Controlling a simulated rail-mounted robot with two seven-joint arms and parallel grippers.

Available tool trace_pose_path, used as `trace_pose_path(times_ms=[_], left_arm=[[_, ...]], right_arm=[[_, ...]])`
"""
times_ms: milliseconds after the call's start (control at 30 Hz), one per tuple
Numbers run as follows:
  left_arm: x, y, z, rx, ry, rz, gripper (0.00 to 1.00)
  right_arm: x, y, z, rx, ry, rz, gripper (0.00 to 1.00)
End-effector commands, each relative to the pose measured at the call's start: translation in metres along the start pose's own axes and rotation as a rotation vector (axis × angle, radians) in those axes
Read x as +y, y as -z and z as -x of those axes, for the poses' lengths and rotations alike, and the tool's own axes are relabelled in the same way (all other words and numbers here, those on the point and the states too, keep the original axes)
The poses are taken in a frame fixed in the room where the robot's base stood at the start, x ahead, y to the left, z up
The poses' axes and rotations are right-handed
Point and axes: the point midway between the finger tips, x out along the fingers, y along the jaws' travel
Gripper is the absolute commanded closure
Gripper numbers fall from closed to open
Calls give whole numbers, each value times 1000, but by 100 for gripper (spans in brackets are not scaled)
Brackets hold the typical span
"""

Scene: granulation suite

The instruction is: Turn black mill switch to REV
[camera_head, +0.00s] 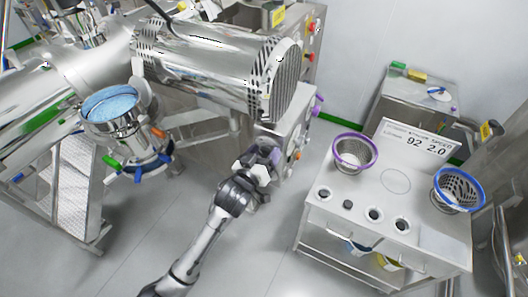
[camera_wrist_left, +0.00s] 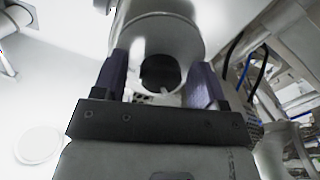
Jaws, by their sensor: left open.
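My left gripper (camera_head: 270,156) is in front of the steel mill housing (camera_head: 290,128), below the large slotted motor cover. In the left wrist view its two purple-grey fingers (camera_wrist_left: 160,78) stand apart. A round black switch knob (camera_wrist_left: 160,70) shows between them, with a small pale mark at its lower edge. I cannot tell whether the fingers touch the knob or are still short of it. In the head view the gripper hides the knob. The position labels are not readable. My right gripper is not in view.
The slotted motor cover (camera_head: 225,72) overhangs the gripper. A steel cart (camera_head: 395,215) with a purple-rimmed basket (camera_head: 354,151) and a blue-rimmed basket (camera_head: 459,188) stands to the right. Left is a blue-topped vessel (camera_head: 110,103). The floor between is clear.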

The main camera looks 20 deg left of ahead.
Motion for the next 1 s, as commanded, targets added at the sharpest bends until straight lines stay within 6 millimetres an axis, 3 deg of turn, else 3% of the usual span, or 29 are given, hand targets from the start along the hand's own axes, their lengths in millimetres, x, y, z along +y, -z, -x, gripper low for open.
trace_pose_path(times_ms=[267,800,1000], left_arm=[[0,0,-1,0,0,0,34],[0,0,-1,0,0,0,84],[0,1,-1,0,0,-18,84]], right_arm=[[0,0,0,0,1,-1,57],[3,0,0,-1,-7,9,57],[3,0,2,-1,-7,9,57]])
